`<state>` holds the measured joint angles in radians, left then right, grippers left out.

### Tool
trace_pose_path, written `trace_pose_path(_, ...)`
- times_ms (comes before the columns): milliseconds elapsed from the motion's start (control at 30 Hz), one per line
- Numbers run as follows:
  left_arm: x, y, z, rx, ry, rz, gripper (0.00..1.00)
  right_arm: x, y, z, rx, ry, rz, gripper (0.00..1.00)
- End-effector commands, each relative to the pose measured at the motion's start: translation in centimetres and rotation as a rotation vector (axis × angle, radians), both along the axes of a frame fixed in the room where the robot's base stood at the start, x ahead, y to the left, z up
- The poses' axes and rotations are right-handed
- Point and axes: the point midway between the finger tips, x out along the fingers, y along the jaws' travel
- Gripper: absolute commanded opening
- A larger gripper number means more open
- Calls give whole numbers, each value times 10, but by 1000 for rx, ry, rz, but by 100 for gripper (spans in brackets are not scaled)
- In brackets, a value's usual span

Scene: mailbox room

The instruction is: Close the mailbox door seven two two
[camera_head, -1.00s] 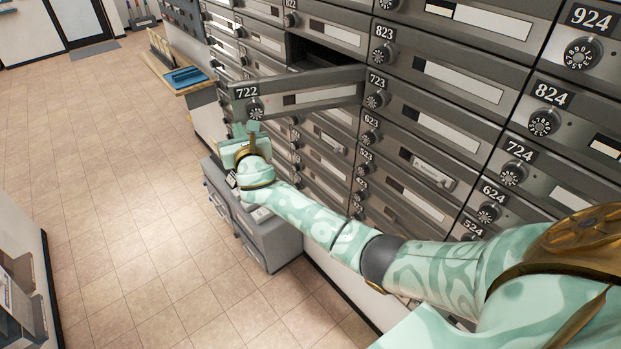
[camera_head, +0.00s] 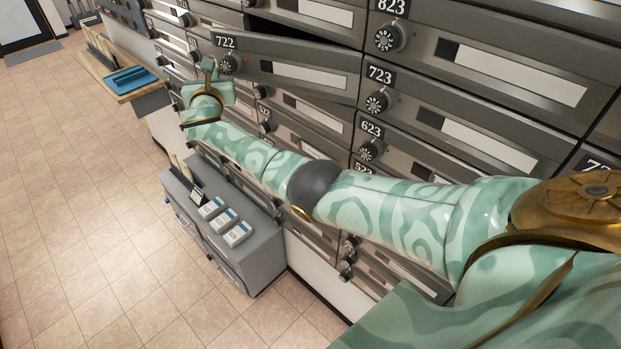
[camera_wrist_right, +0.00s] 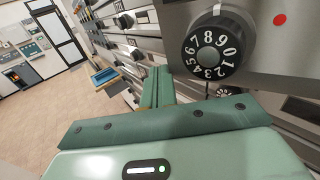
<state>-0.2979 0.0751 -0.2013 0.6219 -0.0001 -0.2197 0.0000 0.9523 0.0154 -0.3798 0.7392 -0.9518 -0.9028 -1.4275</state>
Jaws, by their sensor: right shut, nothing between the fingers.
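The mailbox door 722 (camera_head: 290,69) is a dark grey metal panel, hinged at its right end near door 723. It stands partly open, its left end swung out and a dark gap showing above it. Its dial (camera_head: 229,63) is at its left end. My right gripper (camera_head: 209,70) is at the left end of the door, just left of the dial; whether it touches cannot be told. Its fingers (camera_wrist_right: 158,88) are shut and empty in the right wrist view, where the dial (camera_wrist_right: 213,52) looms large close by. My left gripper is not in view.
Door 723 (camera_head: 440,102) and the other doors around are shut. A grey cabinet (camera_head: 262,250) with white boxes stands below my right arm. A wooden shelf (camera_head: 125,88) with a blue tray is at the left. The tiled floor (camera_head: 80,220) is open at the left.

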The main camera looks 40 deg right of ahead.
Motion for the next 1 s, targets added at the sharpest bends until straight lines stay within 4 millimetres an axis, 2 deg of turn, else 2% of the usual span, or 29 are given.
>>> trace_pose_path(33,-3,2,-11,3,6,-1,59,5,-10,-5,-2,0,-3,0)
trace_pose_path(100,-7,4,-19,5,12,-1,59,11,-22,-5,-1,0,-2,0)
trace_pose_path(400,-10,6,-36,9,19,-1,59,26,-54,-2,-2,0,-1,0)
trace_pose_path(1000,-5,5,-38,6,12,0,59,28,-60,0,-1,-1,1,0)
